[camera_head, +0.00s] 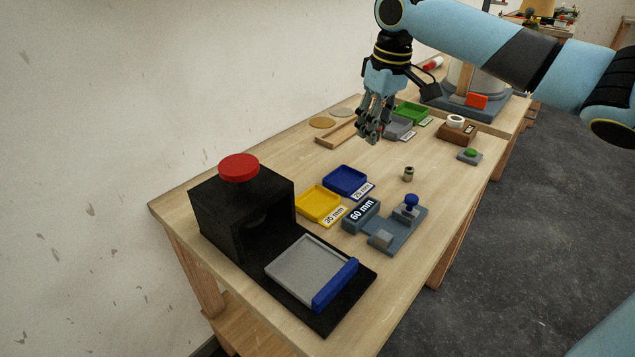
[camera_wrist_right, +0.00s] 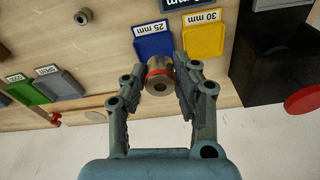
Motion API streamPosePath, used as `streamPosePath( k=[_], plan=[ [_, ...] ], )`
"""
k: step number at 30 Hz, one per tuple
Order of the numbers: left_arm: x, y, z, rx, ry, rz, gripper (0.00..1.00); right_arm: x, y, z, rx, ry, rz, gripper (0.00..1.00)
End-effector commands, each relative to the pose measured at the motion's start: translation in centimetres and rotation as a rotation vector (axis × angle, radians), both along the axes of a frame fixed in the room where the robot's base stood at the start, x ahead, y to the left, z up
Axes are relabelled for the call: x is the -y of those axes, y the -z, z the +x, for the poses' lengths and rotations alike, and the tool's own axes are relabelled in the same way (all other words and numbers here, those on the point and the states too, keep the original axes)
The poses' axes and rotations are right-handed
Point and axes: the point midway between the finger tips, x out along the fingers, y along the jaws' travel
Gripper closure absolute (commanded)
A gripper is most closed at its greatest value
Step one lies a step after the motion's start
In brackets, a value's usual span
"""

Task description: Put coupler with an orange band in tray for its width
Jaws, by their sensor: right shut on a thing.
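My right gripper (camera_head: 370,130) is above the table, beyond the blue tray in the head view. In the right wrist view it is shut on a metallic coupler with an orange band (camera_wrist_right: 159,76), gripped between its two fingers. The fingers mostly hide that coupler in the head view. The blue tray (camera_head: 346,180) is labelled 25 mm and the yellow tray (camera_head: 317,202) 30 mm. In the right wrist view, the blue tray (camera_wrist_right: 153,43) lies just past the coupler, with the yellow tray (camera_wrist_right: 203,42) to its right. My left gripper is not in view.
Another small coupler (camera_head: 408,174) stands on the table right of the blue tray. Green (camera_head: 411,111) and grey (camera_head: 397,127) trays lie behind the gripper.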

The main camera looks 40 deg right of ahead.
Motion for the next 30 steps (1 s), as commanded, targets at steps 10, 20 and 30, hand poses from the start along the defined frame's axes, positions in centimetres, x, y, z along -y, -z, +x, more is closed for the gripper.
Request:
streamPosePath(
  k=[10,20,30],
  plan=[
    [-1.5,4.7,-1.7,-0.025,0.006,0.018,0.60,0.0,5.1,-0.1,-0.007,0.000,0.000,0.98],
    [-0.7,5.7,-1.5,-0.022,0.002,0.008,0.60,-3.8,8.2,2.8,-0.004,0.001,0.011,0.98],
    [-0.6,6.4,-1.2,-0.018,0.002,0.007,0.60,-8.8,12.1,6.9,-0.008,0.001,0.002,0.98]
  ],
)
